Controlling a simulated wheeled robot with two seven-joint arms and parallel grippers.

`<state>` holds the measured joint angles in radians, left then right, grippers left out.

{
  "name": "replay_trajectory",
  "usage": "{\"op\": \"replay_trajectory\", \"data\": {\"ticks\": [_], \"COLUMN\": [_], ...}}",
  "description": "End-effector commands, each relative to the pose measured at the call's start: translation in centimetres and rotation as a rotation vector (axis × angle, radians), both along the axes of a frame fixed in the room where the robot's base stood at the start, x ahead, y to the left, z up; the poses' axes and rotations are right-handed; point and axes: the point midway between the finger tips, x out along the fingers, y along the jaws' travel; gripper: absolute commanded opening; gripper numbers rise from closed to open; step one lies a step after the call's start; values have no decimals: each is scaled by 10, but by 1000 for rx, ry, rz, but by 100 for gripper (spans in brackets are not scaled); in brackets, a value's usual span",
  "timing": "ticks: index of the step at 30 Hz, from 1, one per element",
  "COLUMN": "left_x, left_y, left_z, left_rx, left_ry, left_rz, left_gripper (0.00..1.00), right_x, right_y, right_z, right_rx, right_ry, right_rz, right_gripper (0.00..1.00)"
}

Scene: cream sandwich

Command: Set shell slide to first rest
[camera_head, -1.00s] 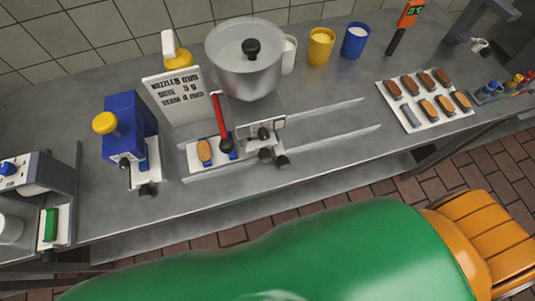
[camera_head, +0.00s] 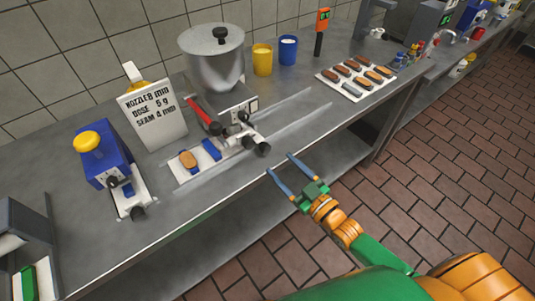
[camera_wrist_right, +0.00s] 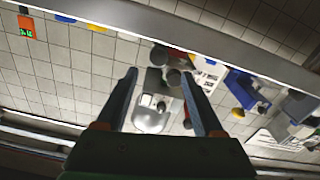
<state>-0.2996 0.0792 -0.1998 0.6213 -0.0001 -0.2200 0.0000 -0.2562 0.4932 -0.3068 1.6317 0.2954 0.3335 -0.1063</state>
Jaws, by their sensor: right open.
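The shell slide (camera_head: 180,176) is a white plate on the metal counter, with a brown shell (camera_head: 188,159) in a blue holder and a second blue block (camera_head: 210,149) beside it. It sits at the left of the filling machine, partly under the machine's front. A red lever (camera_head: 203,115) leans above it. My right gripper (camera_head: 280,163) is open and empty, off the counter's front edge, to the right of the slide and apart from it. Its two fingers also show in the right wrist view (camera_wrist_right: 158,74), spread with nothing between them. My left gripper is out of view.
A steel pot (camera_head: 213,65) tops the machine. Dark knobs (camera_head: 262,149) jut from its front. A blue press (camera_head: 102,160) and a lettered sign (camera_head: 153,116) stand left. Two rails (camera_head: 300,115) run right over clear counter toward a tray of shells (camera_head: 338,82).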

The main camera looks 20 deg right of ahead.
Motion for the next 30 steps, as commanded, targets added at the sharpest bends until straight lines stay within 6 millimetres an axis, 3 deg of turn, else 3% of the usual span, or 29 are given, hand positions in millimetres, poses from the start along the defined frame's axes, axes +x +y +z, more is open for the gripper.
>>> {"op": "replay_trajectory", "data": {"ticks": [4, 15, 24, 26, 30], "left_x": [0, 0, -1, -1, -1], "left_y": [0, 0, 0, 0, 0], "left_z": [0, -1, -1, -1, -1], "left_rx": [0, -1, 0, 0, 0], "left_ry": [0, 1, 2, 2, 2], "left_rz": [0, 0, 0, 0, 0], "left_gripper": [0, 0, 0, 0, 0], "right_x": [8, 63, 67, 67, 67], "right_y": [3, 23, 25, 24, 24], "right_z": [2, 2, 1, 1, 1], "right_rx": [2, 0, 1, 1, 0], "right_ry": [-7, -4, -2, -2, -1], "right_rz": [0, 1, 0, 0, 0], "right_gripper": [69, 69, 69, 56, 18]}}
